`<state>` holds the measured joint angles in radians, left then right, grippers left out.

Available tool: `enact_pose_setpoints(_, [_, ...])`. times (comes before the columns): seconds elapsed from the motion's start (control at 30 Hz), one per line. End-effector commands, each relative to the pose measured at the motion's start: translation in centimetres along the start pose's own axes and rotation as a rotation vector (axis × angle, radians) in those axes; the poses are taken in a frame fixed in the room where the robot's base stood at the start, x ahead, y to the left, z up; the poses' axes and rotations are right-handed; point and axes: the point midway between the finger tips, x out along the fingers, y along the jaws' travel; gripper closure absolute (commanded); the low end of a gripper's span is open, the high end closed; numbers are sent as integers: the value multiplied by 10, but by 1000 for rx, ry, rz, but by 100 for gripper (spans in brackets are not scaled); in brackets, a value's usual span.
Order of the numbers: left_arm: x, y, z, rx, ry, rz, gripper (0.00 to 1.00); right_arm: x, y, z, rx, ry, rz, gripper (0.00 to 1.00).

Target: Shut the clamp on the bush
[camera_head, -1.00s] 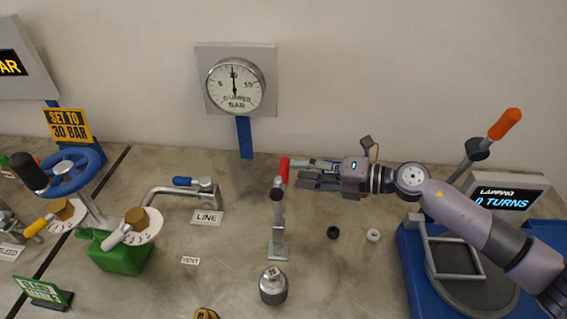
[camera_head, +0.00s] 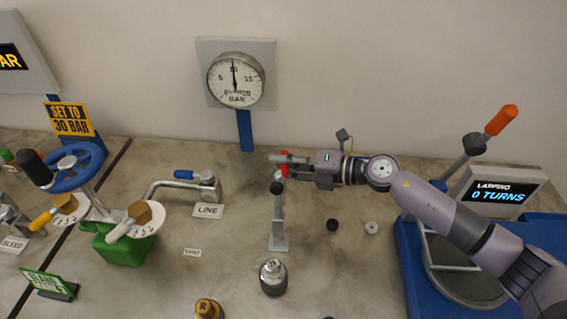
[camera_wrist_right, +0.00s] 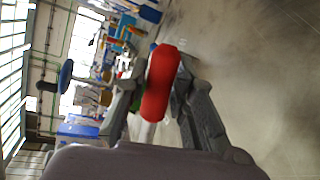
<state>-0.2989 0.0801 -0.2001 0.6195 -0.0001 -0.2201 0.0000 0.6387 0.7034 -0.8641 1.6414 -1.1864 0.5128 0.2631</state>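The clamp (camera_head: 279,220) is a grey upright post on a small foot in the middle of the bench, with a red handle (camera_head: 284,169) at its top. My right gripper (camera_head: 285,165) reaches in from the right at the handle's height. In the right wrist view the red handle (camera_wrist_right: 161,82) stands between both fingers, which appear to touch its sides. The bush cannot be told for certain; a grey cylinder (camera_head: 273,279) stands in front of the clamp. My left gripper is not in view.
A black ring (camera_head: 332,225) and a white ring (camera_head: 371,228) lie right of the clamp. The blue lapping unit (camera_head: 408,265) stands further right. A bent pipe with a blue lever (camera_head: 186,175) and the green valve body (camera_head: 125,248) are left. A gauge (camera_head: 235,80) stands behind.

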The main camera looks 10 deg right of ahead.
Motion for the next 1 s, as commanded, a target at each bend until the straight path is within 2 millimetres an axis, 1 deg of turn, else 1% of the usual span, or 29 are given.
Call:
enact_pose_setpoints(0.03, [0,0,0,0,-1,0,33,0,0,0,0,0,0,82])
enact_pose_setpoints(0.3, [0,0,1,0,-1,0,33,0,0,0,0,0,-1,100])
enact_pose_setpoints(1.0, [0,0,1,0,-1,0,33,-1,2,0,-23,-6,3,100])
